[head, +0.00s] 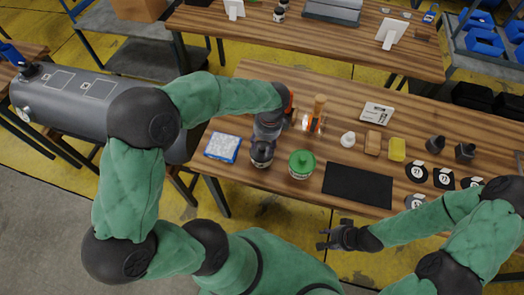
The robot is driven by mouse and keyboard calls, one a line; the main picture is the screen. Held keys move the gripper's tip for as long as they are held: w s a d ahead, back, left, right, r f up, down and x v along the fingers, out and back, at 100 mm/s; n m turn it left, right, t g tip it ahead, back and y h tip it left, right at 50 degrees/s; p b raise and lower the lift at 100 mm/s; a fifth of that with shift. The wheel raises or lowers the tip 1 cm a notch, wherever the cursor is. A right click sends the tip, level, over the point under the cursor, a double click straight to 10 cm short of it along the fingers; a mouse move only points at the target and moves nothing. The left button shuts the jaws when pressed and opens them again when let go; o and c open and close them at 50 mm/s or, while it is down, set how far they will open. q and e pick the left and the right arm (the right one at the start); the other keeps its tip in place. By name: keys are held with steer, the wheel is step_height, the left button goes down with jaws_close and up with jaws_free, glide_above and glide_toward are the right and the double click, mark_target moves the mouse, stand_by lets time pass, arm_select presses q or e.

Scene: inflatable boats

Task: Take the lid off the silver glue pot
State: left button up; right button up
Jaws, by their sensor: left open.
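A small pot with a dark top and a pale label, which looks like the silver glue pot (261,158), stands on the wooden table near its front edge. My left gripper (264,143) points down right at the top of this pot. Its fingers are open, and they partly hide the lid. I cannot tell whether they touch it. A second pot with a green lid (301,160) stands just to the right. My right gripper (324,239) is empty, in front of the table edge, with its fingers apart and pointing left.
A blue and white pack (222,147) lies left of the pot. A black mat (357,185) lies to the right. Behind are a wooden-handled tool (318,107) and a white card (377,113). A white bottle (348,139), brown block (373,143) and yellow sponge (397,149) stand further right.

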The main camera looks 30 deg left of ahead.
mark_target(262, 147)
arm_select(q)
steer(key=f, duration=0.3)
steer(key=shift+a+f+b, duration=0.15)
steer(key=shift+a+b, duration=0.15)
steer(key=shift+b, duration=0.1)
steer(key=c, duration=1)
steer(key=shift+o, duration=0.2)
steer(key=shift+r, duration=0.2)
